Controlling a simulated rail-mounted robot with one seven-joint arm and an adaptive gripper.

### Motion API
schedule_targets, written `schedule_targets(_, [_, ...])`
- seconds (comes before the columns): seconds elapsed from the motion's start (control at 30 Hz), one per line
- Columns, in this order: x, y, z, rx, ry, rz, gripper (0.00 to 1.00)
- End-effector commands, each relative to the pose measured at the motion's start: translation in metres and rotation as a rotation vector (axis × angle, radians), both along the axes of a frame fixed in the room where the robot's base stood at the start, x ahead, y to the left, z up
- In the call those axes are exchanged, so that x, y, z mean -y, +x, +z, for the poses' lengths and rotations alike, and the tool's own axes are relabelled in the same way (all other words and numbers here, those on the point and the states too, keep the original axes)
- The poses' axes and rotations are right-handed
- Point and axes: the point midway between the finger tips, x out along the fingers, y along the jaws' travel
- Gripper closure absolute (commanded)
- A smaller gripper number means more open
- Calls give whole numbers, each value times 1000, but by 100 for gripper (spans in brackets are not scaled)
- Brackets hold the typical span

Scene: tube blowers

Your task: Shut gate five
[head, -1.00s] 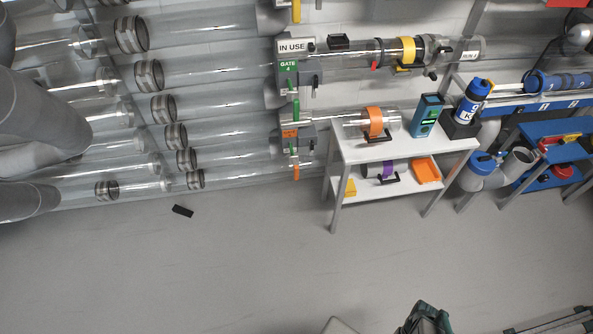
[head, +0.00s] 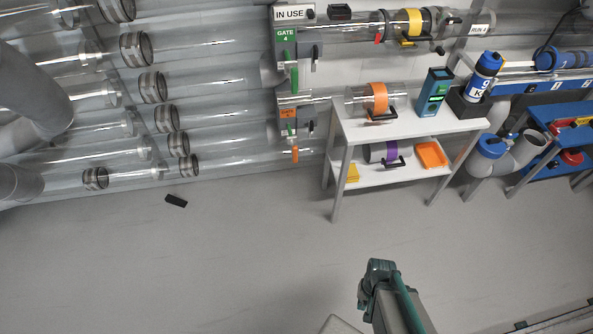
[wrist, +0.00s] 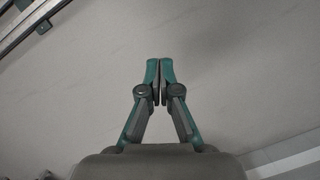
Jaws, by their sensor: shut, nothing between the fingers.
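A gate with a green "GATE 4" label (head: 286,35) sits on the pipe wall, with a green handle (head: 294,77) hanging below it. Under it is a second gate with an orange label (head: 288,113), whose text is too small to read, and an orange handle (head: 295,154) pointing down. I cannot tell which gate is five by its label. My gripper (head: 380,266) is low in the head view, over the floor, well apart from the gates. In the wrist view my gripper (wrist: 160,68) has its teal fingers together with nothing between them.
A small black block (head: 176,200) lies on the floor. The floor before the gates is mostly clear.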

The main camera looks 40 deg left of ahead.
Motion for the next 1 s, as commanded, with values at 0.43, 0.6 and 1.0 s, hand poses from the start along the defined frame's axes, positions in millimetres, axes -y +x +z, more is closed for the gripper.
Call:
schedule_targets(0.43, [-269, 77, 27, 547, 670, -299, 100])
schedule_targets(0.6, [-332, 96, 100, 612, 1046, -583, 100])
schedule_targets(1.0, [-331, 135, 203, 537, 1561, -1048, 100])
